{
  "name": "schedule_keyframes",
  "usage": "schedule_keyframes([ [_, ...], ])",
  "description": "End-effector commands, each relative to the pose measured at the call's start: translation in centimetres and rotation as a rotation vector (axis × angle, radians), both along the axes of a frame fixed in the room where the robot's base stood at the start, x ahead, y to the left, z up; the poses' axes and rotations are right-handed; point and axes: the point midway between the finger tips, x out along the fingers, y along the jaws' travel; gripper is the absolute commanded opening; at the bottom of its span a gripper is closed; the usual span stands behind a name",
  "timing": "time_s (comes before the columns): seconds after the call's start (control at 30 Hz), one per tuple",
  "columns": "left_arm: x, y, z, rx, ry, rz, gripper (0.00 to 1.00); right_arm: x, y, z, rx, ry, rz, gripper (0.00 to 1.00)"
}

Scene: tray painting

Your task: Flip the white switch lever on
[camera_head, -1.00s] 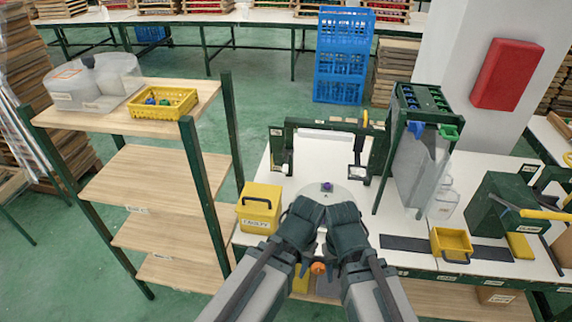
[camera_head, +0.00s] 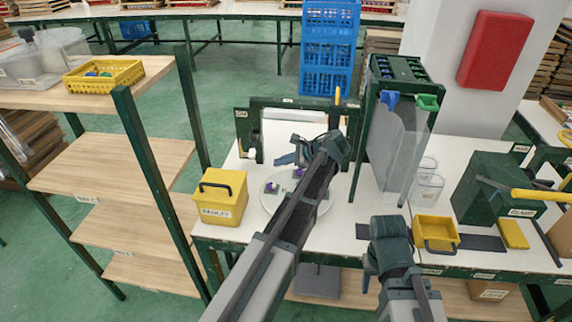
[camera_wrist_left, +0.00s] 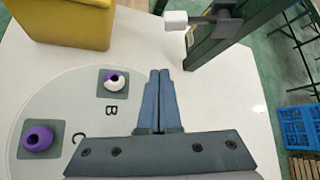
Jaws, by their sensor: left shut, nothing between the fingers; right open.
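The white switch lever (camera_wrist_left: 175,20) shows at the top of the left wrist view, its white knob on a dark arm beside a green post. In the head view the white lever (camera_head: 252,153) is small, by the left post of the green frame (camera_head: 242,130). My left gripper (camera_head: 280,160) is shut and empty, to the right of the lever and apart from it. In the left wrist view its fingers (camera_wrist_left: 160,78) are together and point up the picture, below and left of the knob. My right gripper (camera_head: 372,272) is open, low over the table's front edge; its fingers are hard to make out.
A round white plate (camera_head: 270,207) with purple rings on grey squares lies under my left arm. A yellow box (camera_head: 220,200) stands to its left. A clear hopper (camera_head: 398,150) stands to the right of the frame. A yellow bin (camera_head: 435,233) sits at the right.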

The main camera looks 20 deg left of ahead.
Motion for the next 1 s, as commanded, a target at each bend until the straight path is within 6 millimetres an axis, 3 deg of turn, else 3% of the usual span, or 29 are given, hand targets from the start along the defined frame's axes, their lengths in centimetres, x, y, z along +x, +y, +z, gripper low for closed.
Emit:
schedule_keyframes([
  [0.1,0.8,1.0,0.1,0.032,0.026,-0.014,0.0,0.0,0.0,-0.4,0.0,0.0,0.0,0.5],
  [0.57,0.8,1.7,-0.4,0.035,0.029,-0.015,0.0,0.0,0.0,-1.0,0.0,0.0,0.0,0.5],
  [1.0,1.3,7.9,-5.0,0.035,0.028,-0.014,0.0,0.0,0.0,-5.6,0.0,0.0,0.001,0.5],
])
